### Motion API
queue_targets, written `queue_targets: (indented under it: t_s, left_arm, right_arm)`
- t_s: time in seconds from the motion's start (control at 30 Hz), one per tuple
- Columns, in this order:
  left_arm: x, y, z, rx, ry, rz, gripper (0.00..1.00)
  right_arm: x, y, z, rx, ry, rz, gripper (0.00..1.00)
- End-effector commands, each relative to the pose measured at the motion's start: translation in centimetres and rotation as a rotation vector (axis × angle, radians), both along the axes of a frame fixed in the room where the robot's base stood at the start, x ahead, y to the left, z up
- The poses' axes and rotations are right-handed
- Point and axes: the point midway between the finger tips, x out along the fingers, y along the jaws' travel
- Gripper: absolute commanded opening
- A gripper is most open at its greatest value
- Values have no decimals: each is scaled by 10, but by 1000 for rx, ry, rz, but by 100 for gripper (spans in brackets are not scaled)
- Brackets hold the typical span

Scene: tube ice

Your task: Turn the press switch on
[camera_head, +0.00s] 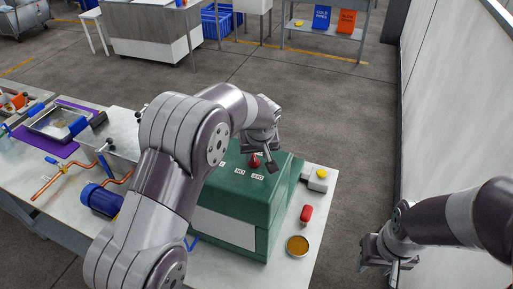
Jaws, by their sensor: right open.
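The green press (228,205) stands on the light worktable. Its red switch (254,161) sits on the sloped top panel between small white labels. My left gripper (262,156) reaches over the top of the press, with its fingers right by the red switch. I cannot tell whether the fingers touch the switch or how far apart they are. My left arm hides the left part of the press. My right gripper (385,268) is open and empty, low at the right, away from the press and past the table's right edge.
On the table (272,277) are a red item (306,214) and a round amber dish (297,246) to the right of the press. A blue motor (101,199), copper pipes (58,178) and a metal tray (62,121) lie left. A pale wall (450,110) bounds the right side.

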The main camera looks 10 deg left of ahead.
Motion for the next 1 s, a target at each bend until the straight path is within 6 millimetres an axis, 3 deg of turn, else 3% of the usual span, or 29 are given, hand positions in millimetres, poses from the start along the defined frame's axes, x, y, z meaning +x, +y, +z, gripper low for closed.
queue_targets:
  t_s: [0.37, 0.5, 1.0]
  left_arm:
    - [4, 2, -11, 0, -1, -1, 38]
    - [5, 1, -11, -1, -2, -2, 2]
    - [4, 2, -10, -2, 1, -29, 0]
  right_arm:
    - [0, 0, 4, 0, 0, 0, 43]
    - [0, 0, 4, 0, 0, 0, 43]
    - [0, 0, 6, 0, 0, 0, 43]
